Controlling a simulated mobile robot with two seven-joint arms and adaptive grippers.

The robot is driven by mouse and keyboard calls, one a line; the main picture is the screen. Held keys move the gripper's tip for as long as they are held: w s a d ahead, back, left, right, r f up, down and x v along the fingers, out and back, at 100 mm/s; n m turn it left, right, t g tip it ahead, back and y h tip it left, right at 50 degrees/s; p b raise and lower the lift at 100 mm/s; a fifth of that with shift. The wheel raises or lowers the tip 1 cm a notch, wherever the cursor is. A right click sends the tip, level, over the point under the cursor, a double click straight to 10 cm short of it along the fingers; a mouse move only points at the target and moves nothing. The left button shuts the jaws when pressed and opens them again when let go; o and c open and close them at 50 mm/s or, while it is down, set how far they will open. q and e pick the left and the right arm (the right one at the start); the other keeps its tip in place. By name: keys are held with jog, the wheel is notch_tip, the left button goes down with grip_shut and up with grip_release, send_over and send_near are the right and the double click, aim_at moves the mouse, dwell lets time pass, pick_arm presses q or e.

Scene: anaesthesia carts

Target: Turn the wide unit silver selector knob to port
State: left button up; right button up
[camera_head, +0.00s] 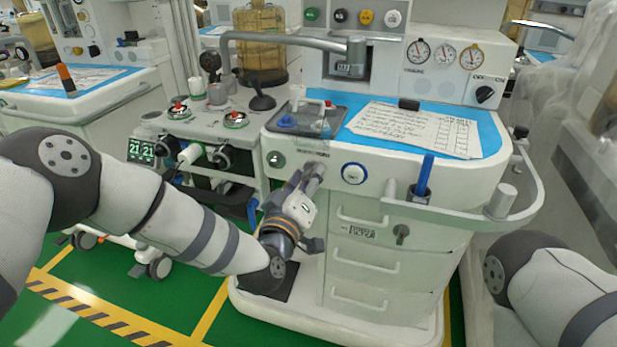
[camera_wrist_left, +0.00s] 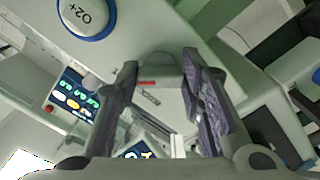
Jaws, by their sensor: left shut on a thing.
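The wide unit (camera_head: 400,188) is the white cart with the blue top mat, in the middle of the head view. My left gripper (camera_head: 314,172) is at its front panel, left of the round blue-ringed button (camera_head: 353,173). In the left wrist view my left gripper (camera_wrist_left: 163,75) has its two fingers on either side of a grey selector knob (camera_wrist_left: 164,66), shut on it. A small red mark shows by the knob. The gripper mostly hides the knob in the head view, so its pointing direction cannot be told. My right gripper is out of view.
A grey-green round control (camera_head: 275,159) sits on the panel to the left. A curved rail (camera_head: 470,211) and a blue pen-like item (camera_head: 424,172) stand out at the right front. Drawers (camera_head: 365,262) lie below. Another cart (camera_head: 195,120) adjoins on the left.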

pick_arm(q)
jog(key=shift+r, duration=0.1)
jog(key=o, duration=1.2)
jog(key=shift+c, duration=0.2)
jog(key=v, duration=1.2)
